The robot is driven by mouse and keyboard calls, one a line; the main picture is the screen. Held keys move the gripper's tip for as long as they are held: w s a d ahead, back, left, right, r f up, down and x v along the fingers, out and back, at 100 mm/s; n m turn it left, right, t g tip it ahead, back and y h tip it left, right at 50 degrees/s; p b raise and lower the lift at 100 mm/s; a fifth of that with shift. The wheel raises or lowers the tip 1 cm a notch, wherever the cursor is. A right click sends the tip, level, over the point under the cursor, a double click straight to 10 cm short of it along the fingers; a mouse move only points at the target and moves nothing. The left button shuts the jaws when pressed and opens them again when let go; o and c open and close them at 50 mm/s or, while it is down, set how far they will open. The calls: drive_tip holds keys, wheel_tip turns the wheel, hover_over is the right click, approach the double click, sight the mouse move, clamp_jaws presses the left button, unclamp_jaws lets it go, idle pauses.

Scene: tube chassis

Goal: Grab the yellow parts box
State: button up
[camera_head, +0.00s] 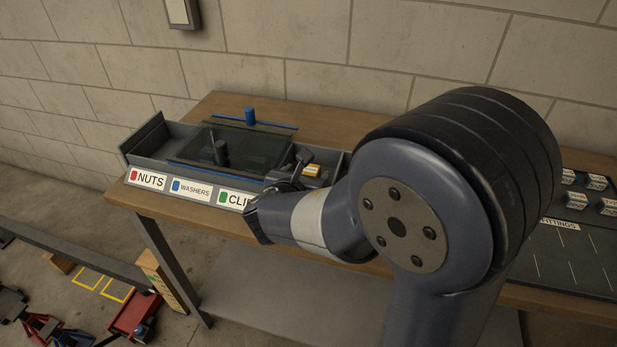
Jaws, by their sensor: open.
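The fingers and my arm hide part of the box. I cannot tell whether the fingers touch it or stand around it.
The tray front has labels for nuts (147,179), washers (190,190) and clips (236,200). A dark fittings board (560,255) lies right. My arm hides much of the bench (225,104).

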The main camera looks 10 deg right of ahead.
drive_tip(key=shift+c, duration=0.6)
drive_tip(key=c, duration=1)
